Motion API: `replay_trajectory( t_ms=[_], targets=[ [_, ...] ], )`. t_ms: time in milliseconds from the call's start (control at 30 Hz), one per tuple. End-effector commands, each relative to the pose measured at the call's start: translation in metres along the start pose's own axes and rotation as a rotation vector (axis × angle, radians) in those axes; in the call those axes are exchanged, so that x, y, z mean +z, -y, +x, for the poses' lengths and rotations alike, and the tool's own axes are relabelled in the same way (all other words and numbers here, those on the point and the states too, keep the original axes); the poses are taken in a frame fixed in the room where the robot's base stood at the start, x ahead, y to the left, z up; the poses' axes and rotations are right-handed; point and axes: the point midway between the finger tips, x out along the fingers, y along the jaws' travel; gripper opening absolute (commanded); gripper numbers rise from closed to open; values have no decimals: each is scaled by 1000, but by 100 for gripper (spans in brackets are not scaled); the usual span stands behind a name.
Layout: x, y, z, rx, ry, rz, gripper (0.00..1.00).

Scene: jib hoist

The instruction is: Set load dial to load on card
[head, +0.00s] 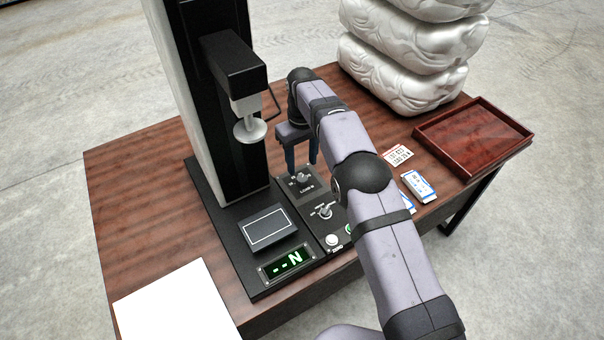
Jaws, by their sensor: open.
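The load dial (303,177) is a small knob on a dark panel marked LOAD N, at the base of the black test machine (232,190). My gripper (302,167) points down just above and behind the dial, its two blue-grey fingers apart and nothing seen between them. I cannot tell whether a finger touches the knob, and its exact setting is too small to read. The card (397,154), white with red print, lies on the table right of my arm. Its printing is too small to read surely.
A second knob (325,212), a white button (332,240) and a green display (287,264) reading "--N" sit nearer the front. A black pad (268,230) lies beside them. Small blue-and-white packets (418,186), a red-brown tray (472,139) and stacked white bags (405,60) are at right.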

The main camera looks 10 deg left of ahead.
Motion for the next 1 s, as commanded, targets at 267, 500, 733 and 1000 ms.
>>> replay_trajectory(
  t_ms=[267, 500, 733, 1000],
  targets=[
    [1, 0, 35, -1, 4, 2, 46],
    [1, 0, 57, 0, 2, 2, 46],
    [1, 0, 62, 0, 1, 2, 46],
    [1, 0, 62, 0, 1, 2, 15]
  ],
)
